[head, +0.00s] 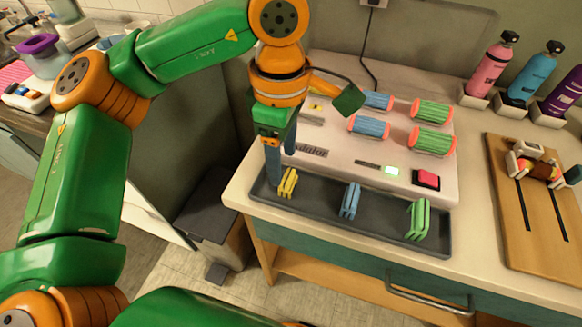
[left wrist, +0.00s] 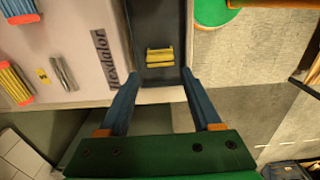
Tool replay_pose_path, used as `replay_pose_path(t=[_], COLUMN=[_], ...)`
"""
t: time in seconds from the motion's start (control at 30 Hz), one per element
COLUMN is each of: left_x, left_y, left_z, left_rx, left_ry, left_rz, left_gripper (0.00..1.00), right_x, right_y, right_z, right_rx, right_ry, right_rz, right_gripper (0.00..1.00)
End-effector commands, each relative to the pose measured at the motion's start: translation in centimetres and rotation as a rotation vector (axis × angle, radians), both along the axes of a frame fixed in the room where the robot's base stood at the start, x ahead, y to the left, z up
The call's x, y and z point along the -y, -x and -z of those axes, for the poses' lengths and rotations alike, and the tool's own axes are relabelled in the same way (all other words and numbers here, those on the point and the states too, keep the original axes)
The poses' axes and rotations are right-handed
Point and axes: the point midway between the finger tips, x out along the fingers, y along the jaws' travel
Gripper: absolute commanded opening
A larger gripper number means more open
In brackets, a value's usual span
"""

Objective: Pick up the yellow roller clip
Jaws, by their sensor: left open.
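The yellow roller clip (head: 287,183) stands in the left end of a long dark tray (head: 330,212). In the left wrist view the yellow clip (left wrist: 160,56) lies in the dark tray, just beyond my fingertips and roughly centred between them. My left gripper (head: 281,168) is open and empty, pointing down over the tray's left end, close beside the clip. Its two blue fingers (left wrist: 160,78) are spread apart and do not appear to touch the clip. My right gripper is not in view.
A blue clip (head: 350,201) and a green clip (head: 419,219) stand further right in the tray. Behind it is a pale device with blue and green rollers (head: 432,111) and a red button (head: 427,179). A wooden board (head: 530,230) lies right; bottles (head: 489,65) stand behind.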

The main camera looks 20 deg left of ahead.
Motion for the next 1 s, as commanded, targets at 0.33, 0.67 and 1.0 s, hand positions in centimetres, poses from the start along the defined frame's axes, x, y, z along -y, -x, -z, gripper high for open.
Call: replay_pose_path(t=[0.33, 0.67, 1.0], left_x=[0.6, 0.7, 0.7], left_y=[-0.1, -0.1, -0.1], left_z=[5.3, 5.4, 5.2], left_rx=[-0.004, -0.004, -0.003], left_ry=[0.007, 0.009, 0.009], left_rz=[0.0, -0.001, -0.001], left_gripper=[0.65, 0.24, 0.0], right_x=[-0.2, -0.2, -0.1], right_y=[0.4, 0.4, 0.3], right_z=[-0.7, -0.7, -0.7], right_rx=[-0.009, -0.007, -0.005], right_ry=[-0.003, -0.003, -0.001], right_rz=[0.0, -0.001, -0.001], right_gripper=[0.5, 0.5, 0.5])
